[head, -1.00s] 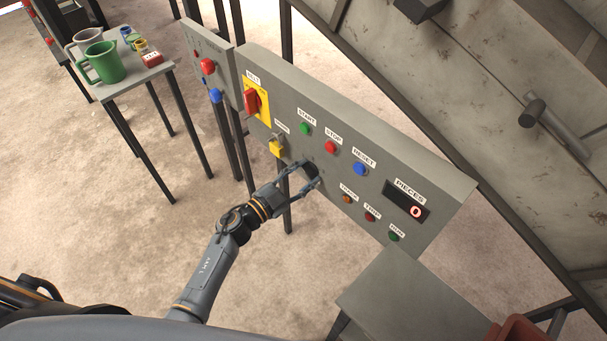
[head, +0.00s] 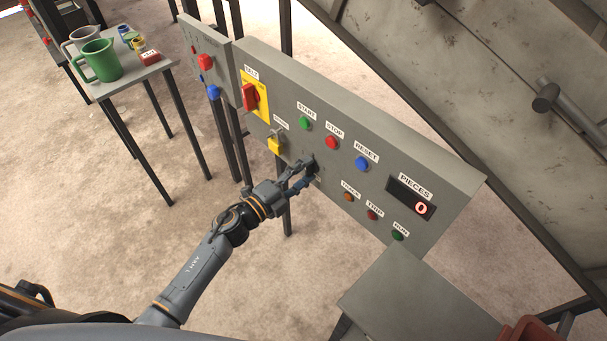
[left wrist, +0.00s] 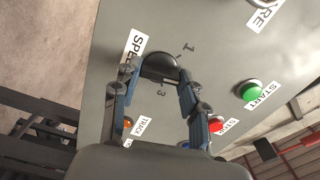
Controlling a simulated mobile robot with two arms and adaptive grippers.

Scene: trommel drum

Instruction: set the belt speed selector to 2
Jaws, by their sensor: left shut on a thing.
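The belt speed selector is a dark round knob (left wrist: 158,67) in the left wrist view, with a partly covered "SPE…" label beside it and the marks 1 and 3 showing. No mark 2 can be made out, and I cannot read where the knob points. My left gripper (left wrist: 157,78) is shut on the knob, one finger on each side. In the head view the left gripper (head: 309,173) is at the lower middle of the grey control panel (head: 415,160) and largely hides the knob. My right gripper is not in view.
Above the knob are the green START (head: 305,123), red STOP (head: 331,142) and blue RESET (head: 362,163) buttons. The red BELT switch (head: 250,97) is to the left. Small lamps (head: 372,214) sit below right.

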